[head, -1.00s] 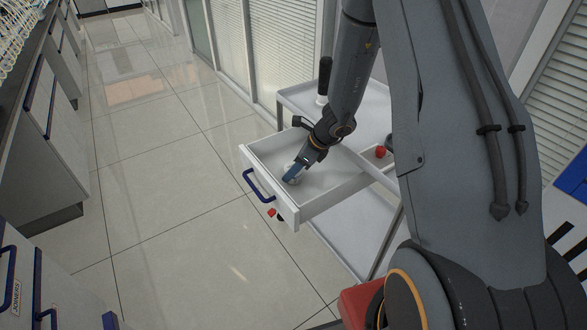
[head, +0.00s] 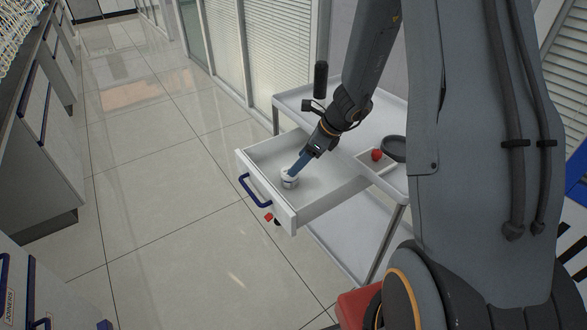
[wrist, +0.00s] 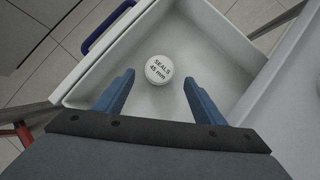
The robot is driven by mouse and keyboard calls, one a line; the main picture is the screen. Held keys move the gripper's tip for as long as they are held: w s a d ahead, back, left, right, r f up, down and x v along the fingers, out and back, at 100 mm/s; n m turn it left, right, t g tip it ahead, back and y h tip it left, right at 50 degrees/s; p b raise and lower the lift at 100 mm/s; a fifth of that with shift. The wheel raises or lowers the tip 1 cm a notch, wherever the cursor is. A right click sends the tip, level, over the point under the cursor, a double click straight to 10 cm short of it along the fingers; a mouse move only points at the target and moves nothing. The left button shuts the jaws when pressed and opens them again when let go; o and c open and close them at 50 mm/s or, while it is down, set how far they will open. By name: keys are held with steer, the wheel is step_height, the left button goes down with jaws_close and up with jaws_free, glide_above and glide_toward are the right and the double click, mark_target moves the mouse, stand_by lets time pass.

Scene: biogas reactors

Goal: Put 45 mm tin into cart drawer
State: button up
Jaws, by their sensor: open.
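The 45 mm tin (head: 289,181) is a small white round tin standing inside the open cart drawer (head: 262,206). In the wrist view the tin (wrist: 159,69) shows its lid, printed "SEALS 45 mm", lying on the drawer floor (wrist: 210,50). My gripper (head: 297,170) is at the tin's upper right in the head view. In the wrist view my gripper (wrist: 158,88) has its two blue fingers wide apart, with the tin just beyond the tips and not held.
The white cart's top (head: 298,100) carries a dark upright cylinder (head: 320,80), a red object (head: 376,155) in a small tray and a dark round dish (head: 395,148). The drawer's blue handle (head: 254,190) faces left. Open tiled floor lies left of the cart.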

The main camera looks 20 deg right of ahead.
steer(key=s+a+r+n+g+h, duration=0.1)
steer(key=s+r+n, duration=0.4)
steer(key=s+n, duration=0.6)
steer(key=s+a+r+n+g+h, duration=0.1)
steer(key=s+r+n+g+h, duration=0.1)
steer(key=s+r+n, duration=0.4)
steer(key=s+n+h, duration=0.1)
steer(key=s+n, duration=0.4)
steer(key=n, duration=0.3)
steer(key=shift+s+a+r+n+h, duration=0.15)
steer(key=shift+s+a+n+h, duration=0.15)
steer(key=shift+s+a+h, duration=0.1)
steer(key=shift+c, duration=0.4)
